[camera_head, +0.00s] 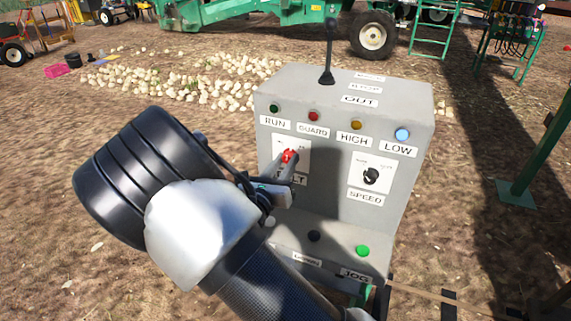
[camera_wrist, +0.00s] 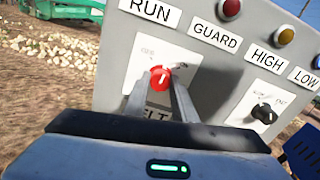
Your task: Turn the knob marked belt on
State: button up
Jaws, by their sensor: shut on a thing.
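The belt knob is red with a white pointer line and sits on a white plate on the front of a grey control box (camera_head: 345,95). In the head view the red knob (camera_head: 289,155) shows just past my fingertips, and the label below it is partly covered, with "LT" readable. In the wrist view the knob (camera_wrist: 160,76) sits between the tips of my two fingers. My gripper (camera_wrist: 160,88) is shut on it, with one finger on each side. The pointer line leans slightly right of straight up in the wrist view.
A black speed knob (camera_head: 371,175) is to the right on the same face. Lamps labelled run, guard, high and low line the top. A black lever (camera_head: 328,60) stands on top. A green button (camera_head: 362,251) is low on the box. Onions (camera_head: 190,80) lie on the ground behind.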

jog(key=m+b, duration=0.2)
jog(key=m, duration=0.2)
jog(key=shift+f+m+b, duration=0.25)
jog(key=shift+m+b, duration=0.05)
jog(key=shift+b, duration=0.1)
jog(key=shift+r+m+b, duration=0.1)
jog(key=shift+m+b, duration=1.45)
jog(key=shift+m, duration=0.25)
jog(key=shift+a, duration=0.1)
jog(key=o, duration=1)
jog(key=shift+r, duration=0.1)
jog(key=shift+o, duration=0.2)
jog(key=shift+s, duration=0.1)
jog(key=v, duration=1.7)
jog(key=shift+p, duration=0.35)
jog(key=shift+s, duration=0.1)
